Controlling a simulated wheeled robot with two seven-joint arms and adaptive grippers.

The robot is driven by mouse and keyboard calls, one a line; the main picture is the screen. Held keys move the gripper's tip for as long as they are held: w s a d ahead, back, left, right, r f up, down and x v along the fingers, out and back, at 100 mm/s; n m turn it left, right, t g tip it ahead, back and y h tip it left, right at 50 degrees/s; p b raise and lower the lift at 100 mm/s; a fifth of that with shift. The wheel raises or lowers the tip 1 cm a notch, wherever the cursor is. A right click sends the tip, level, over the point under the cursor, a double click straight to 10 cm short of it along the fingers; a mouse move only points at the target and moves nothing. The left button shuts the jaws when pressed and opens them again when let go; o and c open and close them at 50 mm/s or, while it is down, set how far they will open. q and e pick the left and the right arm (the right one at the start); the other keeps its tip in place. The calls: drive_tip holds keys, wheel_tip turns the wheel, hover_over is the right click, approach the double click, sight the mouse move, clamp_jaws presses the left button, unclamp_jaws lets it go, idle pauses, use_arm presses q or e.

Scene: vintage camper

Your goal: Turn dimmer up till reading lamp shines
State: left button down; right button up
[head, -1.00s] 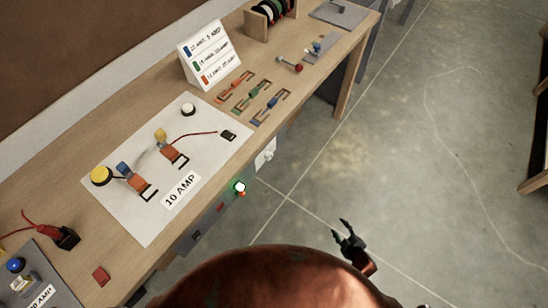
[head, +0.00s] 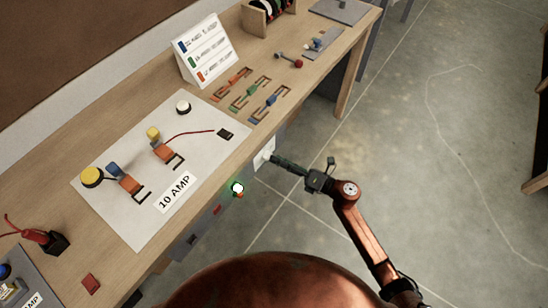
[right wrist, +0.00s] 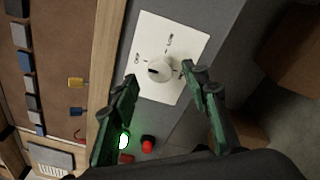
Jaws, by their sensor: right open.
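The dimmer is a round white knob (right wrist: 159,69) on a white plate (right wrist: 182,37) with small printed labels in the right wrist view. A dark mark shows on the knob's left side; I cannot tell its exact setting. In the head view the plate (head: 264,152) is on the bench's front face, partly hidden by my right gripper (head: 274,160). In the right wrist view my right gripper (right wrist: 159,77) is open, with its fingers apart on either side of the knob. I cannot tell whether they touch it. I cannot identify the reading lamp. My left gripper is not in view.
A glowing white-green light (head: 237,188) is on the bench front beside the dimmer, with a red button (right wrist: 148,144) close by. The wooden bench (head: 110,134) carries a 10 AMP board (head: 145,222) and a label stand (head: 207,50).

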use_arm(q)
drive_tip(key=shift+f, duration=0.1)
use_arm(e)
drive_tip(key=shift+x, duration=1.35)
drive_tip(key=shift+c, duration=0.3)
drive_tip(key=c, duration=1.1)
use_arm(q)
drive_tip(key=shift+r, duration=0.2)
use_arm(e)
drive_tip(key=shift+m, duration=0.4)
use_arm(q)
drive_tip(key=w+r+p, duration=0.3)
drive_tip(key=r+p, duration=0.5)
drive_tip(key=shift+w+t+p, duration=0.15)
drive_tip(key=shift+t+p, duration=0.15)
drive_tip(key=shift+p, duration=0.05)
use_arm(e)
drive_tip(key=shift+s+f+m+t, duration=0.1)
drive_tip(key=shift+m+t, duration=0.25)
drive_tip(key=shift+m, duration=2.7)
drive_tip(key=shift+f+m+t, duration=0.1)
drive_tip(key=shift+m+t, duration=0.3)
drive_tip(key=shift+m, duration=2.6)
drive_tip(key=shift+f+m+t, duration=0.1)
drive_tip(key=shift+m+t, duration=0.25)
drive_tip(key=shift+m, duration=2.7)
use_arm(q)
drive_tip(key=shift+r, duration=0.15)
